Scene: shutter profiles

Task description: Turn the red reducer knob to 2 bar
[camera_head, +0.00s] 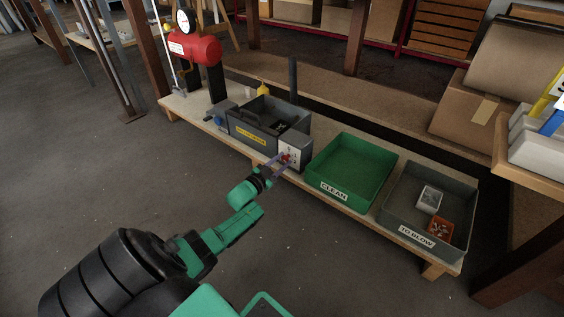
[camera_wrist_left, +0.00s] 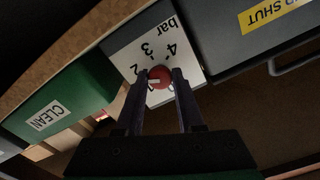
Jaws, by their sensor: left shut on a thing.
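The red reducer knob (camera_wrist_left: 160,75) sits on a white dial plate (camera_wrist_left: 132,46) marked bar, with 4, 3 and 2 showing upside down in the left wrist view. My left gripper (camera_wrist_left: 160,73) is shut on the knob, with one dark finger on each side. A short white mark on the knob points left, a little below the 2; the exact reading is hard to tell, and the left finger hides part of the scale. In the head view, the knob (camera_head: 285,157) is small on the plate of a grey box (camera_head: 299,143), with my left gripper (camera_head: 283,161) at it.
A green CLEAN tray (camera_head: 335,192) stands right of the box, then a grey TO BLOW tray (camera_head: 398,221) holding small parts. A grey bin (camera_head: 250,137) with a yellow label stands left. A red tank (camera_head: 195,48) with a gauge is further left. The floor in front is clear.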

